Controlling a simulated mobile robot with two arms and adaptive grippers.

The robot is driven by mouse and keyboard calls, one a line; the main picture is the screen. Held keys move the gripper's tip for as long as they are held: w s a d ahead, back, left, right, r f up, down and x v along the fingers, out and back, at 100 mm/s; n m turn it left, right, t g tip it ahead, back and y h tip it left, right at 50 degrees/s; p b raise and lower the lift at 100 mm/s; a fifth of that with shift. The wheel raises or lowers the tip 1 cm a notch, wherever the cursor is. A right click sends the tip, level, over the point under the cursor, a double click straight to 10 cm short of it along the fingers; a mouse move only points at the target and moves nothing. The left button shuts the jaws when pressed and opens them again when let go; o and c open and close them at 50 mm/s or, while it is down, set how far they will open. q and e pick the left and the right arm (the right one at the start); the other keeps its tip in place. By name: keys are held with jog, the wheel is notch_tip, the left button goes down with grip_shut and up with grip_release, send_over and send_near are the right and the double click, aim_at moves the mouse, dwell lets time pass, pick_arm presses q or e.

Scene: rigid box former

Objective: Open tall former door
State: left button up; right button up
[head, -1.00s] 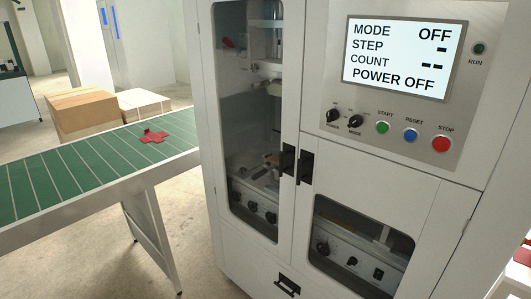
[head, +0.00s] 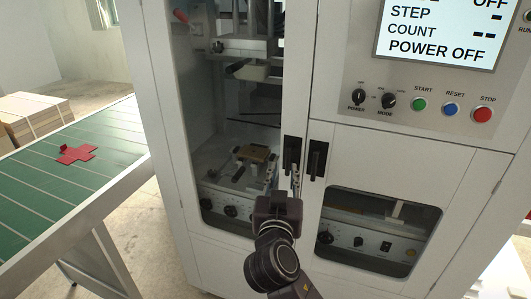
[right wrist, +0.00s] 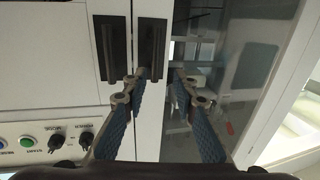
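The tall former door (head: 215,232) is shut at the left of the machine front, with a large window. Its black vertical handle (head: 291,152) sits on its right edge and also shows in the right wrist view (right wrist: 152,48). My right gripper (head: 296,180) is just in front of that handle, low on it. In the right wrist view the gripper (right wrist: 159,74) is open, with blue-padded fingers apart on either side of the handle's near end. I cannot tell whether they touch it. My left gripper is not in view.
A second black handle (head: 317,160) on the lower right door (head: 420,200) is close beside. The control panel (head: 351,121) above shows POWER OFF.

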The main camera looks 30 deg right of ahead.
aim_at(288, 157)
jog(key=w+d, duration=0.1)
jog(key=d+r+p, duration=0.1)
jog(key=shift+w+d, duration=0.35)
jog(key=shift+w, duration=0.05)
jog(key=x, duration=0.2)
jog(key=p+x, duration=0.1)
jog(key=shift+w+d+f, duration=0.1)
jog(key=shift+w+f, duration=0.15)
jog(key=shift+w, duration=0.15)
jog(key=shift+w+d+p, duration=0.15)
jog(key=shift+w+p, duration=0.1)
jog(key=shift+p, duration=0.1)
jog(key=shift+d, duration=0.1)
grip_shut()
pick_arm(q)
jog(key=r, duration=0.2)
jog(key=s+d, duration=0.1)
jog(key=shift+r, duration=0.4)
pick_arm(e)
jog(key=shift+f, duration=0.1)
